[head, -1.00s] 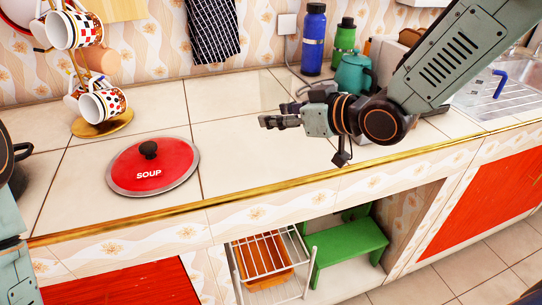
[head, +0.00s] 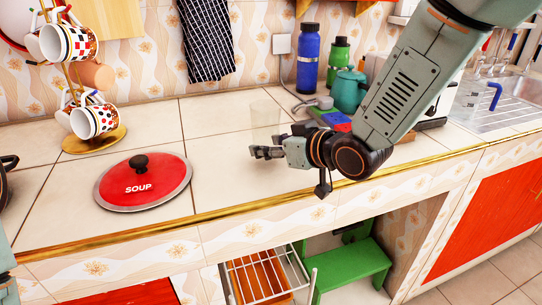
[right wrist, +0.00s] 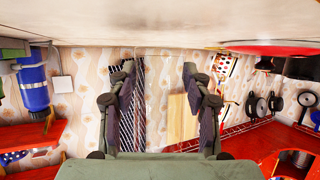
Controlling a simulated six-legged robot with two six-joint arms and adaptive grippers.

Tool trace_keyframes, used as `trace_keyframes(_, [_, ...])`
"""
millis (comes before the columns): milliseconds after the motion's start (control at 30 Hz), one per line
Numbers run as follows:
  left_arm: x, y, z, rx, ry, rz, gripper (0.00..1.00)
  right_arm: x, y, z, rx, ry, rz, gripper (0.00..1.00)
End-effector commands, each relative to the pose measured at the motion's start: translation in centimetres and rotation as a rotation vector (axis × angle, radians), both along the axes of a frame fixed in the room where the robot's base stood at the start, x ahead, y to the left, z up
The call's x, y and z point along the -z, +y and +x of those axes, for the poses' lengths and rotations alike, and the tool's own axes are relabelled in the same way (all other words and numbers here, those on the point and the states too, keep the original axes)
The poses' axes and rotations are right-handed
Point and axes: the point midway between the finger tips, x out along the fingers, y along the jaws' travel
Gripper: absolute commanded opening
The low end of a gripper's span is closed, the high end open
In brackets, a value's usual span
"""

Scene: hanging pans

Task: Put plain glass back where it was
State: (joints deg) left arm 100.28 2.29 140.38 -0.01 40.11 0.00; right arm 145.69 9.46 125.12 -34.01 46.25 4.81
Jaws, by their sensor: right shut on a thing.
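The plain glass (head: 265,116) is clear and very faint in the head view. It appears upright above the tiled counter, just behind the fingers of my right gripper (head: 266,153). My right gripper is low over the middle of the counter and shut on the glass. In the right wrist view my gripper's fingers (right wrist: 160,72) stand apart, with faint clear edges of the glass (right wrist: 160,100) between them. I cannot tell whether the glass base touches the counter. My left gripper is not in view.
A red soup lid (head: 143,182) lies left on the counter (head: 215,140). A mug rack (head: 94,142) stands behind it. The counter between lid and gripper is clear.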

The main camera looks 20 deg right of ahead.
Motion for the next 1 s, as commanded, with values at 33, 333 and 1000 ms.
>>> trace_keyframes(33, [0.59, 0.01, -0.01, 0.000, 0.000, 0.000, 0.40, 1.16, 0.00, 0.00, 0.000, 0.002, 0.000, 0.04])
trace_keyframes(333, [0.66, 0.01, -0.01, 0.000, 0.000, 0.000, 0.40, 1.58, 0.01, 0.04, 0.001, -0.002, 0.000, 0.04])
trace_keyframes(1000, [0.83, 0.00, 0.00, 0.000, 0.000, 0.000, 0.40, 2.03, 0.02, 0.00, 0.000, 0.001, 0.000, 0.72])
